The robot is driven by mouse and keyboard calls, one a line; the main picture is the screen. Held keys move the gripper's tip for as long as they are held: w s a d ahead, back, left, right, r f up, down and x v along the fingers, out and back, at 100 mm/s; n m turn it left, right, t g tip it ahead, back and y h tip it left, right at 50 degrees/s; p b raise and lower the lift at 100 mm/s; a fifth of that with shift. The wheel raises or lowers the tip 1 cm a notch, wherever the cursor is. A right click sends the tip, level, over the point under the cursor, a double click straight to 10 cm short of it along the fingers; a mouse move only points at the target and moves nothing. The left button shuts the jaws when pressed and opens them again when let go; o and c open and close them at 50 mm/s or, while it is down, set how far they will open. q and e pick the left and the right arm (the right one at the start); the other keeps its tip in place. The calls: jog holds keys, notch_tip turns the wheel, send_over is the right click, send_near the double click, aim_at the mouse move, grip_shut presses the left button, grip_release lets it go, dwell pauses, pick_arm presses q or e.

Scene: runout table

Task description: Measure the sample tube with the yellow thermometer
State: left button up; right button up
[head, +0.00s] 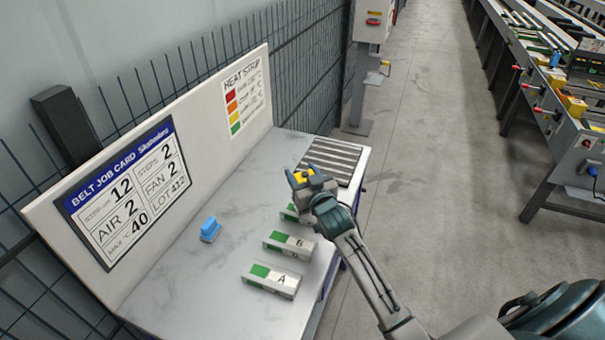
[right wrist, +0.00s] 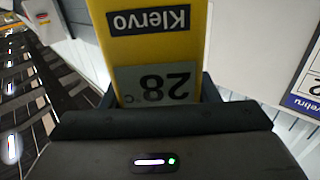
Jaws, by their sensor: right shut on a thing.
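My right gripper (head: 311,179) is over the far right part of the table, below the heat strip sign. It is shut on the yellow thermometer (head: 302,174). In the right wrist view the thermometer (right wrist: 152,47) fills the middle, between the fingers. It has a black "Klervo" label and a grey display (right wrist: 155,85) with the digits 2 and 8 and °C, seen upside down. Its far end is out of that view. I cannot make out a sample tube in either view. My left gripper is not in view.
On the grey table (head: 180,275) stand green-and-white blocks marked A (head: 272,281) and B (head: 288,246), and a third (head: 289,213) partly hidden by my arm. A blue object (head: 210,229) stands left of them. A ribbed grey panel (head: 334,157) lies at the far end. A job card (head: 127,190) hangs behind.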

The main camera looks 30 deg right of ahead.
jog(key=shift+f, duration=0.15)
jog(key=shift+r+p, duration=0.9)
notch_tip(320, 180, up, 6)
jog(key=p, duration=0.4)
jog(key=shift+f, duration=0.4)
